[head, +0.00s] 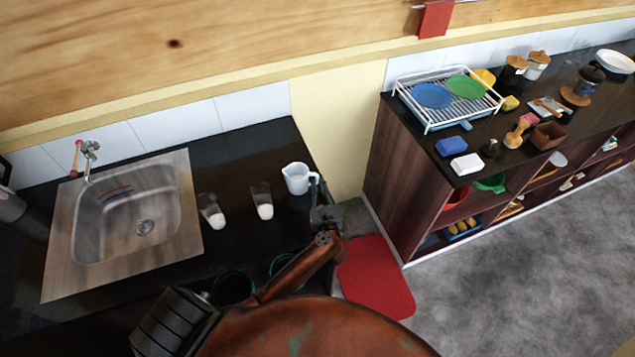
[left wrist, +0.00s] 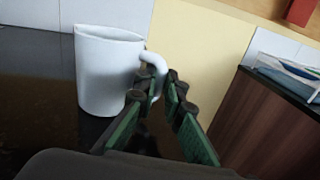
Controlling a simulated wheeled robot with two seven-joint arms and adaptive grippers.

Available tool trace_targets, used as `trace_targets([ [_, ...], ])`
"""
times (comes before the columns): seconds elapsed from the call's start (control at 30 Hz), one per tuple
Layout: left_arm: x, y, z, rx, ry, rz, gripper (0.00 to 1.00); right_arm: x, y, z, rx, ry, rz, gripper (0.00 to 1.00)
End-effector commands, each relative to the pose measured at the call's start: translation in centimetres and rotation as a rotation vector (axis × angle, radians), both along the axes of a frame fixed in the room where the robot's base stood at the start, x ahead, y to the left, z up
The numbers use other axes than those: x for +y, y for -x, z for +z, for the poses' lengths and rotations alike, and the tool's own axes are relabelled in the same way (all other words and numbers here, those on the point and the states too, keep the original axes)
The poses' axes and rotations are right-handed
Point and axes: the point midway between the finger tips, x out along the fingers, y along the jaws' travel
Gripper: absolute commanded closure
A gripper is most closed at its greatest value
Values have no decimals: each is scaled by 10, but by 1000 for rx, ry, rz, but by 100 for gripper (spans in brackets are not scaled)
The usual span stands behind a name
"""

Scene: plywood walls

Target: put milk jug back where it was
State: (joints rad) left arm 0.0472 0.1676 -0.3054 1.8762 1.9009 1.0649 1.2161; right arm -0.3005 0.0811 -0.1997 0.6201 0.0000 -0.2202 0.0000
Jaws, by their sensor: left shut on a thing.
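The white milk jug (head: 297,178) stands upright at the right end of the dark counter, near its edge, with white milk visible inside. In the left wrist view the jug (left wrist: 108,72) is at the left, its handle pointing right. My left gripper (head: 316,184) reaches it from the front right. In the wrist view its green-sided fingers (left wrist: 160,85) are shut on the jug's handle. The jug appears to rest on the counter, though its base is partly hard to judge. Two glasses with milk, a left one (head: 211,211) and a right one (head: 262,201), stand left of the jug. My right gripper is not visible.
A steel sink (head: 187,233) is set in the counter (head: 235,150) at the left. A gap with a red mat (head: 375,280) on the floor separates it from a shelf unit holding a dish rack (head: 437,122) and several items. The counter behind the glasses is clear.

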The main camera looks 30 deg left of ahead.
Motion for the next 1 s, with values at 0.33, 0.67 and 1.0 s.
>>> trace_targets([
  [0.33, 0, 0, -3, 0, 0, 1, 75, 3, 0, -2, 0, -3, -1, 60],
  [0.67, 1, 0, -1, 1, -1, 1, 74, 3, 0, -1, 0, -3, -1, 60],
  [1.0, -31, 39, -3, 3, 4, 0, 74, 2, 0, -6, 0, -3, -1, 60],
])
